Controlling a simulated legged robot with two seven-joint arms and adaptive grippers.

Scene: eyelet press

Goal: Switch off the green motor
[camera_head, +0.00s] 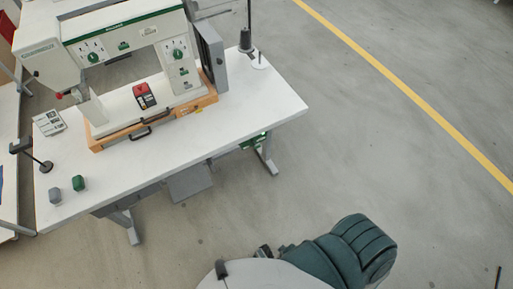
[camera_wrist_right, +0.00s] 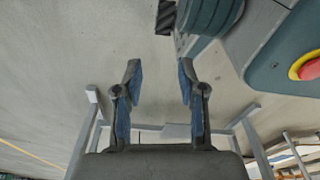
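A green motor (camera_head: 252,141) shows partly under the right end of the white table (camera_head: 225,125), mostly hidden by the tabletop. A box with a red and a black part (camera_head: 144,96), which looks like a switch, sits on the front of the white and green eyelet press (camera_head: 120,45). Whether it is on or off is too small to tell. My right gripper (camera_wrist_right: 160,68) is open and empty in the right wrist view, with bare floor between its blue-padded fingers. It is not clearly visible in the head view. My left gripper is not in view.
A green cap-like piece (camera_head: 78,183) and a grey one (camera_head: 55,195) stand at the table's front left. A small keypad-like panel (camera_head: 49,122) lies behind them. A grey box (camera_head: 190,182) hangs under the front edge. The floor (camera_head: 400,150) to the right is clear.

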